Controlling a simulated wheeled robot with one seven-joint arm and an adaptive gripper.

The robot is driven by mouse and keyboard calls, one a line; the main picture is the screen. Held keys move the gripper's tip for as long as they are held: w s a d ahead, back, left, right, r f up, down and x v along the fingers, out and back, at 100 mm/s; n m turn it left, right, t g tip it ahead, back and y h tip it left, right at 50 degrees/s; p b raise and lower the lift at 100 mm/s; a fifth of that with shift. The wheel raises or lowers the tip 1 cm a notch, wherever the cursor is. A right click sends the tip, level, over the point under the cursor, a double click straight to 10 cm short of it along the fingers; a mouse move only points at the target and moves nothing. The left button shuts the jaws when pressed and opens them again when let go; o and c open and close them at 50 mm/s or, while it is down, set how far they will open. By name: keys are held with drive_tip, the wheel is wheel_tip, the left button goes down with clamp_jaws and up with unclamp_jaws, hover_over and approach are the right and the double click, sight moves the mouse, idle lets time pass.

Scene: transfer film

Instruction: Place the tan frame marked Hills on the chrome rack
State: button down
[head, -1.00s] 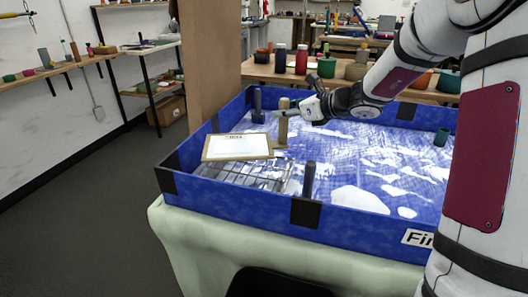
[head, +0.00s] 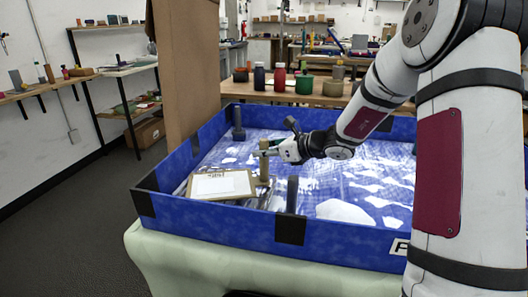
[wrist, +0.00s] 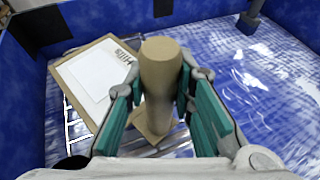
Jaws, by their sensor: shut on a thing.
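The tan frame (head: 222,185) has a pale panel with dark lettering along one edge, too small to read in the head view. It also shows in the wrist view (wrist: 97,80), left of the fingers. A thick tan upright handle (wrist: 160,75) rises from a tan tab at the frame's side. My gripper (head: 267,153) is shut on this handle, with teal finger pads on both sides of it. The chrome rack (wrist: 77,132) lies under the frame and is mostly hidden by it. The frame looks close to the rack; I cannot tell whether it touches.
A blue-walled tray (head: 220,221) with a blue and white floor surrounds the rack. Dark posts stand in it, one near the front wall (head: 292,194) and one at the back (head: 238,125). Jars (head: 303,84) stand on a bench behind. The tray's right side has open room.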

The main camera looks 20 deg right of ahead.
drive_tip(key=c, duration=1.5)
unclamp_jaws()
drive_tip(key=shift+o, duration=0.7)
